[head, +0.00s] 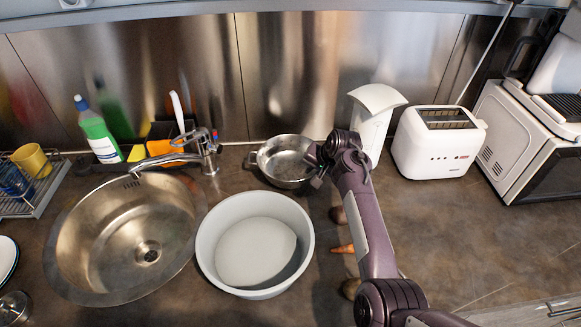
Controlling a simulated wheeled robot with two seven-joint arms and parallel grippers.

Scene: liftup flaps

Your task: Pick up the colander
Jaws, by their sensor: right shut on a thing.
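The colander (281,163) is a shiny metal bowl with a small handle on its left side. It is near the back of the counter, behind the large white bowl (207,243), and looks upright. My right gripper (316,172) is at the colander's right rim, shut on it. The gripper hides that side of the colander and its right handle. I cannot tell whether the colander's base touches the counter. My left gripper is not in view.
A white upright appliance (375,112) and a toaster (436,155) stand to the right. The sink (82,262) and faucet (205,150) are on the left. A carrot (343,249) and brown round items lie under my right arm. The right counter (480,235) is clear.

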